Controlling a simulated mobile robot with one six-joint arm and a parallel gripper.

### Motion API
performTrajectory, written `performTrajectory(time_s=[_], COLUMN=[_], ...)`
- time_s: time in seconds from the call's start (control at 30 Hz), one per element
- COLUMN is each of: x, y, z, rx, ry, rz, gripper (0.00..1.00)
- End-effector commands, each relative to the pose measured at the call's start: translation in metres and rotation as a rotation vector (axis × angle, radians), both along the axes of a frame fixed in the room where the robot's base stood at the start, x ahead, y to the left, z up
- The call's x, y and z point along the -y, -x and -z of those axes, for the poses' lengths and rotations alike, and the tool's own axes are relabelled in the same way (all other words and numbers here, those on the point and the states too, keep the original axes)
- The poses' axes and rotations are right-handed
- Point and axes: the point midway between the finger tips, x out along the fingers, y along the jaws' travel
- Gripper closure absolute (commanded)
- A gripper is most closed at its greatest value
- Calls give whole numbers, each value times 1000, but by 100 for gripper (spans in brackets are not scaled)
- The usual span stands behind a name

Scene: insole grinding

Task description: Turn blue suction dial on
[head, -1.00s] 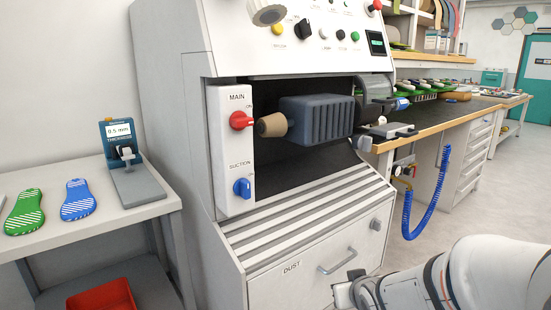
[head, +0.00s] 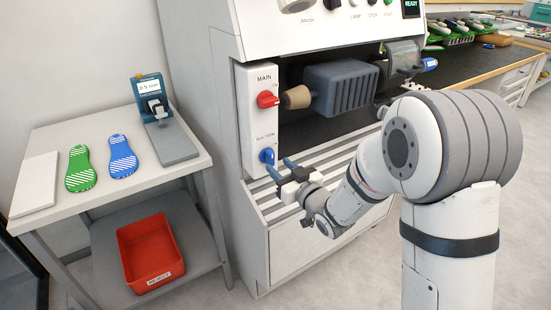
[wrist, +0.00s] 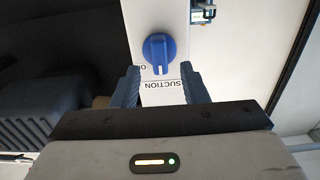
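The blue suction dial (head: 267,156) sits on the white control panel (head: 259,110), below the red main dial (head: 267,99). In the wrist view the blue dial (wrist: 159,53) is just beyond my fingertips, its ridge running up and down the picture. The label SUCTION shows beside it; the lettering at its edge is partly hidden. My gripper (head: 281,171) is at the panel, its fingers pointing at the dial. In the wrist view my gripper (wrist: 164,82) is open, one finger on each side of the dial's line, with nothing between them.
The slatted grille (head: 320,172) slopes out below the panel near my gripper. At left, a table (head: 105,201) holds insoles and a gauge; a red bin (head: 150,252) is beneath.

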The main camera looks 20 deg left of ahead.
Motion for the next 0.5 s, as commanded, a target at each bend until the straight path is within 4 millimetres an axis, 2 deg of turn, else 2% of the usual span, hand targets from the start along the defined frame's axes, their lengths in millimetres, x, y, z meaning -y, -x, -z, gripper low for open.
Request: performTrajectory(time_s=[0.2,0.5], x=[-21,-26], y=[-18,-23], z=[0,0], rx=[-1,-1], ry=[1,2], rz=[1,3], gripper=[60,60])
